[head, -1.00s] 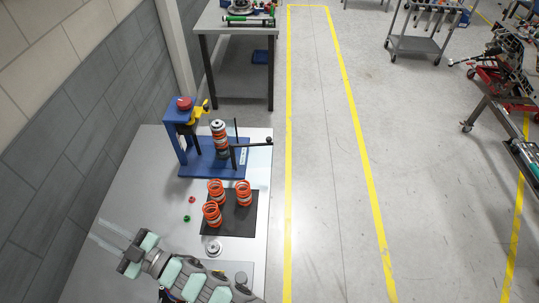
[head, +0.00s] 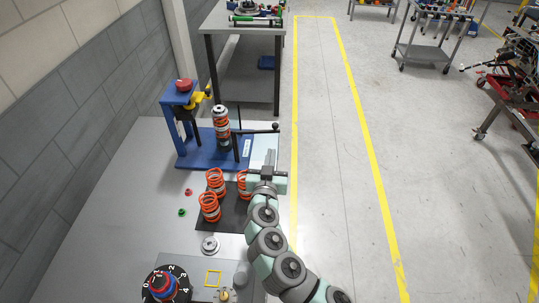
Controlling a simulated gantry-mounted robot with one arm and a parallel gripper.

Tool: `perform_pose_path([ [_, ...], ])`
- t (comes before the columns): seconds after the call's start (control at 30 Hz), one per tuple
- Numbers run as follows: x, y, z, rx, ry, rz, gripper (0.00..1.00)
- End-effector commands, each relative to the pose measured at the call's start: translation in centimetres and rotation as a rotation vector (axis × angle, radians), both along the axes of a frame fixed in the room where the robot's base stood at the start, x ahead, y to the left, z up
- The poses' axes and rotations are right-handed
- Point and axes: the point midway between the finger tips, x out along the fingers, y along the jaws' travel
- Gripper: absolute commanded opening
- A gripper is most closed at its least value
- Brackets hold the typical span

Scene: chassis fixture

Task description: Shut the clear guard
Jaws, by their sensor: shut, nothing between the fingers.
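A blue press-like fixture (head: 205,160) stands on the table with a red knob on top. An orange-and-dark spring stack (head: 221,128) stands upright on its base. A black bar with a round knob (head: 262,129) sticks out to the right from beside a thin black post; it looks like part of the clear guard. The guard's transparent panel is too faint to separate from the background. My gripper (head: 265,148) is shut and empty over the table's right edge, its pale fingers pointing at the bar from the near side. Contact with the bar cannot be told.
Several orange springs (head: 210,207) stand on a black mat (head: 237,217), one partly behind my gripper. Open floor (head: 340,180) lies right of the table.

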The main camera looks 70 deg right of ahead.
Motion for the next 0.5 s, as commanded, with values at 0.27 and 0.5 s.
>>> perform_pose_path([
  [0.27,0.9,-4.1,-0.3,0.001,0.0,-0.003,0.0],
  [0.5,1.7,-7.1,-0.5,0.001,0.0,0.001,0.0],
])
